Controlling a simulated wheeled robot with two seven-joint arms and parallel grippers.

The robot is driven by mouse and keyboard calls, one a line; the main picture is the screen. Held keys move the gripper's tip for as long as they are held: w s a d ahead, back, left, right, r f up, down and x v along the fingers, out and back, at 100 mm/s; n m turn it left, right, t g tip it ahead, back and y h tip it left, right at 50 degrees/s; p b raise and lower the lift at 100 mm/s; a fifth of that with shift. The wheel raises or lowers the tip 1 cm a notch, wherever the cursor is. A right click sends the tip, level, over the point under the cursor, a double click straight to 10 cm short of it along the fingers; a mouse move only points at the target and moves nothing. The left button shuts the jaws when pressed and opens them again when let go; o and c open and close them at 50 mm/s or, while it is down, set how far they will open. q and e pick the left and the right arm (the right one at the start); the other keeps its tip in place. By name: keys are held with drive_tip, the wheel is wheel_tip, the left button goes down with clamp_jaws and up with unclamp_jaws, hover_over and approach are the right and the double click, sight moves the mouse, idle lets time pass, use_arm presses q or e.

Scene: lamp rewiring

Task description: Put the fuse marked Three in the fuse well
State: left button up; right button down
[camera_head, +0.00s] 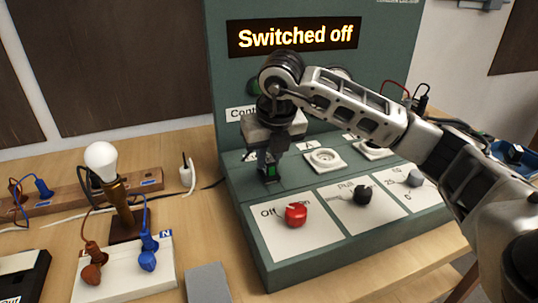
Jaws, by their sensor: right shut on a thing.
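My right gripper (270,168) points down at the left part of the green control box (262,240). Its fingers are shut on a small green thing (271,170), mostly hidden between them, low over or at the box's top. I cannot tell whether this is the fuse marked Three; no marking is readable. The fuse well is not clearly identifiable, and the fingers cover part of the box's top. Two round white sockets (323,158) lie to the right of the gripper. My left gripper is not in view.
The box's sloped front has a red knob (296,214), a black knob (362,195) and a grey knob (415,178). The sign (293,37) reads "Switched off". A bulb lamp (101,158), a wired white base (120,284), a power strip (142,181) and a grey block (207,283) stand left.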

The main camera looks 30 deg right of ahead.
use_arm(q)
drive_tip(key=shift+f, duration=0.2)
use_arm(e)
drive_tip(key=shift+f, duration=0.2)
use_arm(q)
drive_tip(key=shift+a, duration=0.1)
use_arm(e)
drive_tip(key=c, duration=1.2)
unclamp_jaws()
use_arm(q)
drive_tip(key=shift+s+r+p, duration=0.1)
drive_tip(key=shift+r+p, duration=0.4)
drive_tip(key=shift+p, duration=0.25)
use_arm(e)
drive_tip(key=v, duration=1.6)
drive_tip(key=shift+s, duration=0.2)
